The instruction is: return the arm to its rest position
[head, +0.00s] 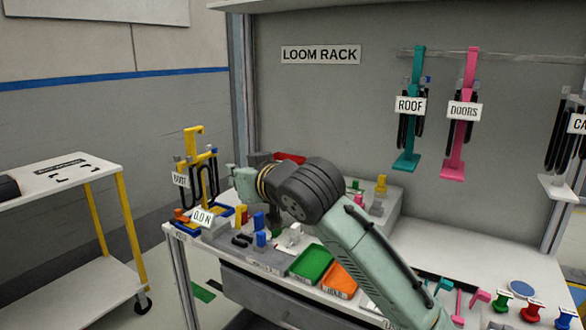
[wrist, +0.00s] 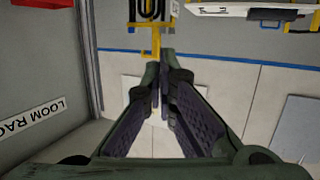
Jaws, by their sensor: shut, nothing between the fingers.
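My arm reaches from the lower right over the workbench (head: 460,262) in the head view, bending at a dark joint above the bench. Its green wrist end points left, close to the yellow stand with black cable loops (head: 194,150); the fingertips are hard to make out there. In the wrist view my gripper (wrist: 163,88) has its two dark ribbed fingers shut with nothing between them. The yellow stand (wrist: 156,40) shows beyond the fingertips, and I cannot tell the exact gap.
A green tray (head: 311,263) and an orange tray (head: 339,279) lie on the bench below my arm, among several small coloured parts. Teal (head: 413,130) and pink (head: 463,125) hangers are on the back panel. A white cart (head: 62,174) stands left, with open floor between.

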